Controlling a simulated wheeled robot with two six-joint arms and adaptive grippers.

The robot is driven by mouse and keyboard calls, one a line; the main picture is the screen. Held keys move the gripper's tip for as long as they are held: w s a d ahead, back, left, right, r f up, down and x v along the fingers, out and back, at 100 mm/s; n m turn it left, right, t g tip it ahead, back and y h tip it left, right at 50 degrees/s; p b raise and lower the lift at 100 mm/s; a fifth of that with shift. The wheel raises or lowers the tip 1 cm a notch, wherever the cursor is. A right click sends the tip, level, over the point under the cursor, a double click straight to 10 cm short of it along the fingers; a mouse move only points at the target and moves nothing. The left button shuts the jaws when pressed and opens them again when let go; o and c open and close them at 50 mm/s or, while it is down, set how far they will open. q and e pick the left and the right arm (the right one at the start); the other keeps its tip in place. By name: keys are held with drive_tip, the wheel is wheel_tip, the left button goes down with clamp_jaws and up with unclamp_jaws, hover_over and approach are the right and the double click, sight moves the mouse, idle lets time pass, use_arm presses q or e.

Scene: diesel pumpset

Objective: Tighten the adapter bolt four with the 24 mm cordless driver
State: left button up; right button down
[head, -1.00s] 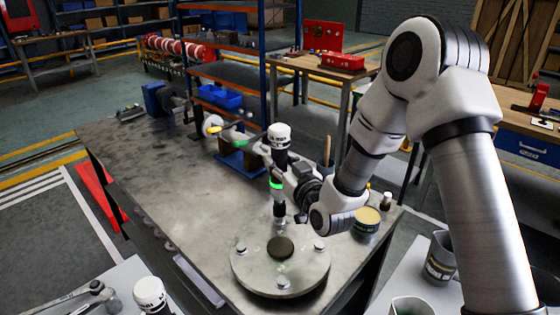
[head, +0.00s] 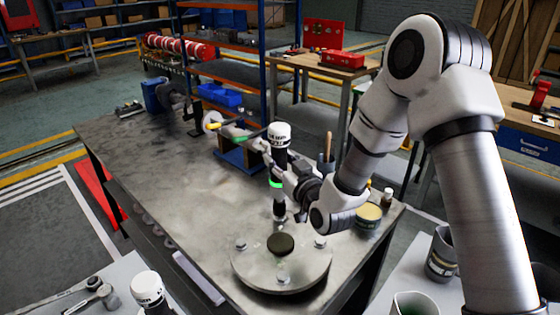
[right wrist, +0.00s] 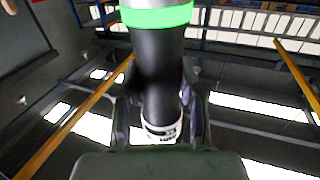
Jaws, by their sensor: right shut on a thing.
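The cordless driver (head: 279,140) stands upright, with a white cap on top, a black body and a green ring. My right gripper (head: 284,170) is shut around its body. The right wrist view shows the driver (right wrist: 160,60) between both fingers of my right gripper (right wrist: 158,112). The driver's lower end is at the far edge of the round adapter plate (head: 262,268), where it hides any bolt behind or under it; contact cannot be told. Other bolts show at the plate's left (head: 240,244), right (head: 320,242) and front (head: 283,280). My left gripper is not in view.
A second white-capped tool (head: 149,289) and a ratchet wrench (head: 98,284) are at the lower left. A tin (head: 369,215) and a small bottle (head: 388,196) stand right of the plate. The metal table's (head: 165,185) left part is clear.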

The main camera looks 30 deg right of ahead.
sight(283, 149)
idle(0.5)
drive_tip(key=shift+f+b, duration=0.6)
drive_tip(key=shift+f, duration=0.15)
idle(1.0)
drive_tip(key=shift+s+b, duration=0.1)
drive_tip(key=shift+b, duration=0.2)
idle(0.4)
drive_tip(key=shift+r+p, duration=0.8)
drive_tip(key=shift+r, duration=0.15)
drive_tip(key=shift+r+p, duration=1.2)
drive_tip(key=shift+r, duration=0.6)
